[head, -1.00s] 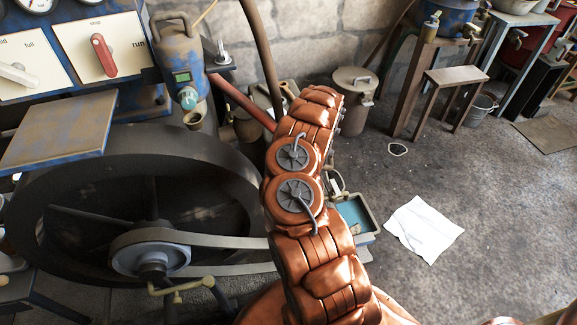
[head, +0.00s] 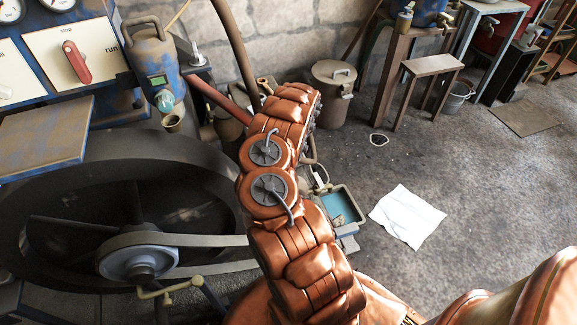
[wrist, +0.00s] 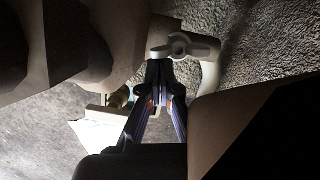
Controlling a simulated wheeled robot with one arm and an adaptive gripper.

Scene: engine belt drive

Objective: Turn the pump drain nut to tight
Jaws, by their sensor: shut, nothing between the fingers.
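A pale winged nut (wrist: 184,47) shows in the wrist view, on a pipe-like part at the top centre. It looks like the drain nut, with its wings spread roughly left and right. My gripper (wrist: 163,70) is shut and empty. Its fingertips are just below the nut in the picture, very close to it; I cannot tell whether they touch. In the head view my copper-coloured arm hides both the gripper and the nut.
A large dark flywheel (head: 60,185) with a belt (head: 205,240) stands left of my arm. A tray of bluish liquid (head: 341,206) is just right of it. A lidded can (head: 333,95) stands behind. Open floor with white paper (head: 408,216) lies to the right.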

